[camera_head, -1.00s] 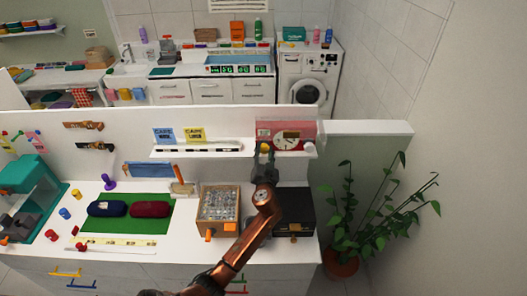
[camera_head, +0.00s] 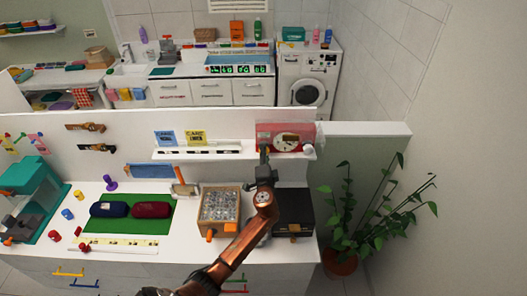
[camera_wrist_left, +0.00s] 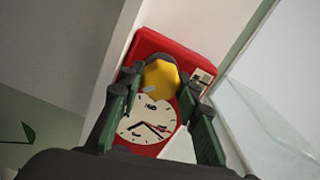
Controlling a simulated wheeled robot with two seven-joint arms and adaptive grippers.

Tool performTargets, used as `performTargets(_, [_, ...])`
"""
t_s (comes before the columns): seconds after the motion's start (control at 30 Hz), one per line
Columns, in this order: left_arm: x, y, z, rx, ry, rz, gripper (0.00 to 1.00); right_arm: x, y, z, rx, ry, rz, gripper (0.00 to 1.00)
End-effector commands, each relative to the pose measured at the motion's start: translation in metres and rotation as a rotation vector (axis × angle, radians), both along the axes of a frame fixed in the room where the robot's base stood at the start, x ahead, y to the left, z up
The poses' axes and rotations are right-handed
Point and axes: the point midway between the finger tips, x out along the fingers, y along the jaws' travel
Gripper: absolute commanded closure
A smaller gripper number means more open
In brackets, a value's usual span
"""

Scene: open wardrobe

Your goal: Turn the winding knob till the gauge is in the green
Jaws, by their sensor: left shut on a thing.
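A red clock (camera_head: 268,130) with a white dial stands on the wall shelf. In the left wrist view the red clock (camera_wrist_left: 150,42) shows close, with its white dial (camera_wrist_left: 145,121) and black hands. A yellow winding knob (camera_wrist_left: 160,76) sits at one side of the dial. My left gripper (camera_wrist_left: 160,88) is shut on the yellow knob, one finger on each side. In the head view my left gripper (camera_head: 264,158) is at the clock's left part and hides the knob. A small pale gauge panel (camera_wrist_left: 202,77) is partly behind a finger; its reading is too small to tell.
The shelf (camera_head: 190,154) also bears blue and yellow cards (camera_head: 195,137). Below are a wooden tray of small parts (camera_head: 220,212), a black box (camera_head: 293,212) and a green mat (camera_head: 125,222). A potted plant (camera_head: 345,240) stands at right.

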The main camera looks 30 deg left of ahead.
Motion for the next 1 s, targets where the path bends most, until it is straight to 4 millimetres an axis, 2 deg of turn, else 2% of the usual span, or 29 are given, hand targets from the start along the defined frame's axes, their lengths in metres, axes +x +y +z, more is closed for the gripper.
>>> performTargets(1.0, [-0.001, 0.002, 0.0, 0.824, 0.51, 0.002, 0.94, 0.001, 0.006, 0.061, 0.006, -0.002, -0.001, 0.39])
